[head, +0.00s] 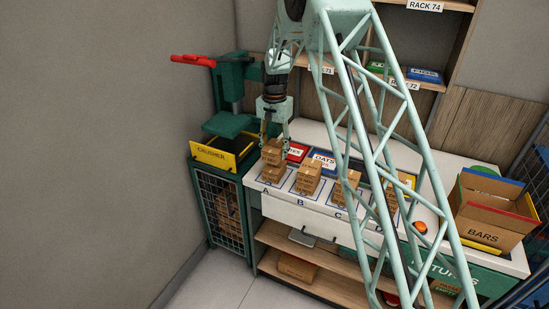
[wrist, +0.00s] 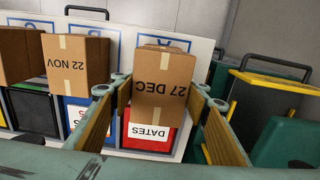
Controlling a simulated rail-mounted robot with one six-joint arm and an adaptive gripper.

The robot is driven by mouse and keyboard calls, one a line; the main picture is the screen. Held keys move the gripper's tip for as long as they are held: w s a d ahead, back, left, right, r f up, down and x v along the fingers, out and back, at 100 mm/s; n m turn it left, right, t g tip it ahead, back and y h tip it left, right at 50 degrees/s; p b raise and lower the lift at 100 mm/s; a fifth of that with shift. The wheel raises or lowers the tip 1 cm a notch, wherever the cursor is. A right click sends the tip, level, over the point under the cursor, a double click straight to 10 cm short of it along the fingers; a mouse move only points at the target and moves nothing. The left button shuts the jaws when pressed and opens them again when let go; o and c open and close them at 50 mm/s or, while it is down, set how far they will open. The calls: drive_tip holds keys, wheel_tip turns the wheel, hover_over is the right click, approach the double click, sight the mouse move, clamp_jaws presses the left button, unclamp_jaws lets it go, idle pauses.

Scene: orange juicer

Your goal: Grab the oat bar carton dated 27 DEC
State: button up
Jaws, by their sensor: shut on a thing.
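The brown carton marked 27 DEC (wrist: 163,85) is between the two fingers of my gripper (head: 275,138) in the wrist view, its print upside down. My gripper is shut on it. In the head view this carton (head: 272,152) is at the spot marked A, with brown cardboard also showing directly below it; I cannot tell whether it is raised clear of that. Another carton marked 22 NOV (wrist: 76,60) stands beside it in the wrist view, at spot B (head: 308,178) in the head view.
More cartons stand at C (head: 346,187) and D. Behind the row are a red DATES bin (wrist: 150,138) and a blue OATS bin (head: 324,162). A green crusher with a yellow-fronted tray (head: 213,155) stands left. An open BARS box (head: 486,233) sits at the right end.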

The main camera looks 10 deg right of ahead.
sight(274, 146)
drive_tip(key=shift+r, duration=2.5)
